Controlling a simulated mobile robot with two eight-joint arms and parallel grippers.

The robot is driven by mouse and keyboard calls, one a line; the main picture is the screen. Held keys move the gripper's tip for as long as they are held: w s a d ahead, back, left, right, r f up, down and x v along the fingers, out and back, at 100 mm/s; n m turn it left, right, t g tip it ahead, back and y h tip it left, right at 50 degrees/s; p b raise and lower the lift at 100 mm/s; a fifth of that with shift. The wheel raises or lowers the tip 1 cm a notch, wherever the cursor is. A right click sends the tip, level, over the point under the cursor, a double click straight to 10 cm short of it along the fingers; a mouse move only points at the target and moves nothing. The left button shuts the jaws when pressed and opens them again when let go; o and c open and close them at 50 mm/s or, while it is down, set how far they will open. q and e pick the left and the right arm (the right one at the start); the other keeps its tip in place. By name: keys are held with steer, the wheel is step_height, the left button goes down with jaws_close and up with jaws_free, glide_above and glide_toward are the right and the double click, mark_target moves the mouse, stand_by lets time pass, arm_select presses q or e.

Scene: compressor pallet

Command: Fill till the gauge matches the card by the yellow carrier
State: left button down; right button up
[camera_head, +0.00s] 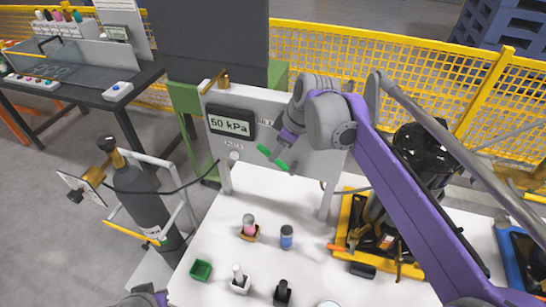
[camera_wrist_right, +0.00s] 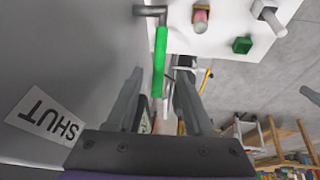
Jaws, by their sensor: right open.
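The gauge (camera_head: 230,123) on the white panel (camera_head: 270,105) reads 50 kPa. A green valve handle (camera_head: 264,150) shows below and right of the gauge, partly covered by my right gripper (camera_head: 276,153). In the right wrist view, the green handle (camera_wrist_right: 161,62) hangs from a grey stem and lies between and ahead of the spread fingers of my open right gripper (camera_wrist_right: 160,78). A label reading SHUT (camera_wrist_right: 48,118) is beside it. The yellow carrier (camera_head: 352,225) holds a black compressor (camera_head: 425,150). I cannot make out a card by it.
A dark gas cylinder (camera_head: 143,200) stands left, with a hose to the panel. A blue carrier (camera_head: 512,255) is far right.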

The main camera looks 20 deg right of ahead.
steer(key=x, duration=0.6)
steer(key=shift+w+f, duration=0.1)
steer(key=shift+d, duration=0.1)
steer(key=shift+c, duration=0.3)
jaws_close()
stand_by(0.9)
